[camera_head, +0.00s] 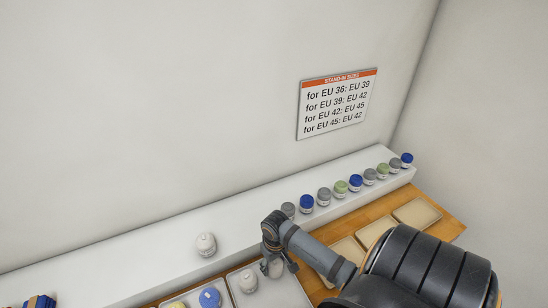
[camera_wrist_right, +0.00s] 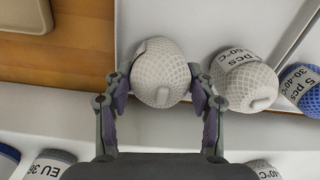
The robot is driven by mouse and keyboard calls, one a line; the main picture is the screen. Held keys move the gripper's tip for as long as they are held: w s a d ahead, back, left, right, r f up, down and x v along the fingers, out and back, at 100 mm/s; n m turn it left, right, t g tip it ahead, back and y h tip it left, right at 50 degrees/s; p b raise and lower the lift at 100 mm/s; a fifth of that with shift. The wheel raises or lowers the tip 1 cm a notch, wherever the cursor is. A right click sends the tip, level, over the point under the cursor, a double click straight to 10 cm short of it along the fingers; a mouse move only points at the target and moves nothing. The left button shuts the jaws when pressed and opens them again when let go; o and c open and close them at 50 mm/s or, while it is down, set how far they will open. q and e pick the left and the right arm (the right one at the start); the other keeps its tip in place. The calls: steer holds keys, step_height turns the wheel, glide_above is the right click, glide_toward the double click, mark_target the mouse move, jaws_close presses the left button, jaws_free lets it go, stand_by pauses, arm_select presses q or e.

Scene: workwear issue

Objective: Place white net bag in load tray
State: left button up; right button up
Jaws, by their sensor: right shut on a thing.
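My right gripper (camera_head: 275,264) is shut on a white net bag (camera_wrist_right: 160,72), which sits between its two fingers in the right wrist view (camera_wrist_right: 160,88). In the head view the arm partly hides this bag. The bag is at a pale tray (camera_head: 285,293), near the tray's shelf-side edge; I cannot tell whether it touches the tray floor. A second white bag (camera_head: 248,280) with a printed label stands in the same tray, close beside the held one; it also shows in the wrist view (camera_wrist_right: 245,80). My left gripper is not in view.
A neighbouring tray holds a blue bag (camera_head: 210,298) and a yellowish one. A white bag (camera_head: 205,244) stands alone on the white shelf (camera_head: 140,262). Several labelled bags (camera_head: 325,195) line the shelf to the right. Beige trays (camera_head: 416,213) lie on the wooden top. A size sign (camera_head: 337,103) hangs above.

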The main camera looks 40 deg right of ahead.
mark_target(275, 263)
steer(key=shift+s+a+r, duration=0.1)
steer(key=shift+s+a, duration=0.05)
steer(key=shift+s, duration=0.15)
steer(key=shift+s+a, duration=0.2)
steer(key=o, duration=0.9)
steer(key=shift+w, duration=0.1)
steer(key=o, duration=0.4)
steer(key=shift+w+d+f, duration=0.15)
steer(key=shift+d+f, duration=0.05)
steer(key=shift+a+r, duration=0.1)
steer(key=shift+r, duration=0.25)
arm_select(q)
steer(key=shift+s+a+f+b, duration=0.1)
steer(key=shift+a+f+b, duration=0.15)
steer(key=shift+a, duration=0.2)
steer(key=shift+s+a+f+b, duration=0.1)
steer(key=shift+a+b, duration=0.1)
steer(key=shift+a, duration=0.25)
arm_select(e)
steer(key=r, duration=1.2)
steer(key=shift+d, duration=0.2)
